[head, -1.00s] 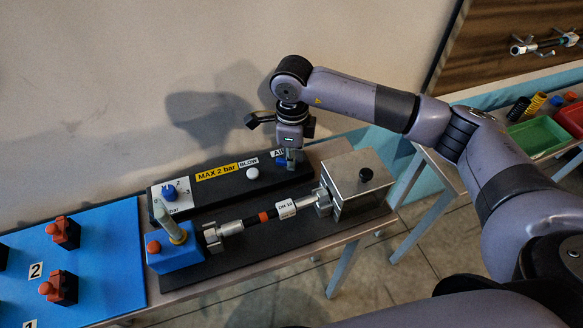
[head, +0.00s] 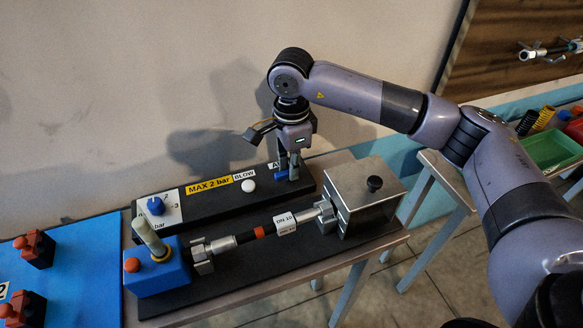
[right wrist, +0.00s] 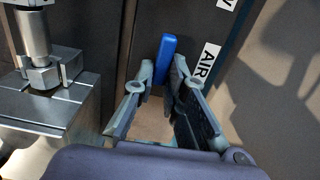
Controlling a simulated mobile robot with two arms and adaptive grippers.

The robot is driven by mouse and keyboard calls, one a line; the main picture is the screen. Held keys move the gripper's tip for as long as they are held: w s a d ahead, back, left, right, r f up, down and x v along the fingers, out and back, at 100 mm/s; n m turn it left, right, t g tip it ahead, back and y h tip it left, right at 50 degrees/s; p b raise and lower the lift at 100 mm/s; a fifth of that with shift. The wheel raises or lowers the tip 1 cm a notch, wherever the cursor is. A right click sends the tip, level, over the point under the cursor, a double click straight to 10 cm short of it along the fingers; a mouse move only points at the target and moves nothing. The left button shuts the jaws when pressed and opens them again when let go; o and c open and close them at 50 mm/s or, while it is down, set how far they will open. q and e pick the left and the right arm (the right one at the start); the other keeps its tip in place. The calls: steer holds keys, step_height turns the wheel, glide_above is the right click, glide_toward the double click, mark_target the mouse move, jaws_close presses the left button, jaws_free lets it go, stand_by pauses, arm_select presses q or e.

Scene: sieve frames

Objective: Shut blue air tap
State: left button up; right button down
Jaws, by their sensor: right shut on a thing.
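The blue air tap (head: 281,176) is at the right end of the black panel, by the AIR label. Its blue handle also shows in the right wrist view (right wrist: 166,58), upright in the picture between the fingertips. My right gripper (head: 289,166) points down over the tap and is shut on the handle; its fingers (right wrist: 163,80) lie either side of it. The tap's body is mostly hidden by the fingers. My left gripper is not in view.
The panel also bears a blue dial knob (head: 155,206), a white BLOW button (head: 248,186) and a yellow MAX 2 bar label (head: 208,186). In front, a hose (head: 259,232) runs from a blue block (head: 160,275) to a metal box (head: 362,205).

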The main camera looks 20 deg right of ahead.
steer(key=shift+r, duration=0.1)
steer(key=c, duration=1.6)
jaws_free()
step_height(320, 180, up, 12)
